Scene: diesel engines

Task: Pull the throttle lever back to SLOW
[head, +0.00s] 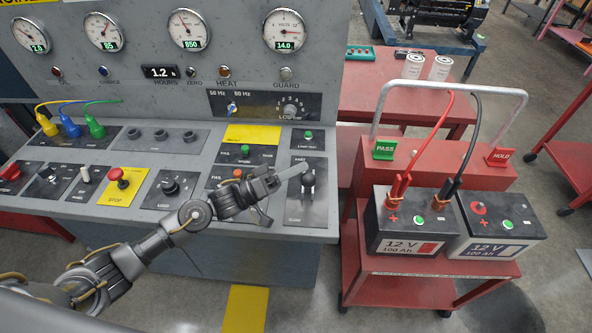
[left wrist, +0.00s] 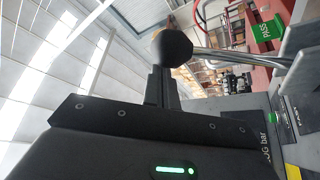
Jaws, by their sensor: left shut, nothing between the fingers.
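The throttle lever (head: 308,181) is a short lever with a black knob on a dark plate (head: 318,211) at the right end of the engine console. The plate has small white lettering at its top and bottom ends. My right gripper is not in view.
Left of the lever plate are small indicator plates (head: 243,177), a rotary knob (head: 170,187) and a red stop button (head: 116,174) on a yellow plate. Gauges line the panel above. A red cart (head: 440,268) with two batteries stands close at the right.

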